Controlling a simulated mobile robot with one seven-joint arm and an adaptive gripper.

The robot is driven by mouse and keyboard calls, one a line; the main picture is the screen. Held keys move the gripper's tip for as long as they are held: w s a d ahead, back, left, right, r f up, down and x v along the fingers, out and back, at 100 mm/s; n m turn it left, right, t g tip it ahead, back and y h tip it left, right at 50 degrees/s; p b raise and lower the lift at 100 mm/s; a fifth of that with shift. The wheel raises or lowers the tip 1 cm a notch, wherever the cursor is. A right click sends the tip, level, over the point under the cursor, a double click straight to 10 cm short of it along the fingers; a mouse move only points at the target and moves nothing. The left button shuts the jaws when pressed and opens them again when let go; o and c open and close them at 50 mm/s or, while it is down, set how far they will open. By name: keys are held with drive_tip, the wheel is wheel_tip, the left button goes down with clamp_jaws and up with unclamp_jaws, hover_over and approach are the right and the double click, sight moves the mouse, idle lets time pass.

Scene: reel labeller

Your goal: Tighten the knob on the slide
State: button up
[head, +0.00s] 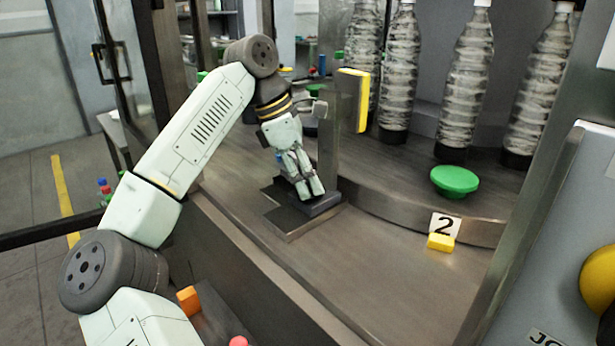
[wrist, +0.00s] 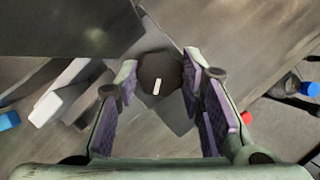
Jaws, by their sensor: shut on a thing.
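The knob (wrist: 161,72) is black with a white mark on its top and shows between my fingertips in the wrist view. My gripper (head: 309,192) points down in the head view with its fingers shut on the knob, which they hide there. The slide (head: 327,203) is a dark grey block under my fingertips, on a flat metal base plate (head: 289,222). A metal post rises beside it and carries a yellow-faced pad (head: 355,99).
Several clear bottles (head: 469,85) stand on the raised curved deck to the right. A green knob (head: 454,180) sits on that deck. A yellow block (head: 441,242) lies by a "2" label (head: 445,225). The metal table front is clear.

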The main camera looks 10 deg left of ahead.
drive_tip(key=m+g, duration=0.1)
drive_tip(key=m, duration=0.2)
drive_tip(key=m+g, duration=0.1)
drive_tip(key=m, duration=0.1)
drive_tip(key=shift+w+m, duration=0.2)
drive_tip(key=shift+m, duration=0.2)
idle(0.4)
drive_tip(key=o, duration=1.1)
drive_tip(key=shift+o, duration=0.2)
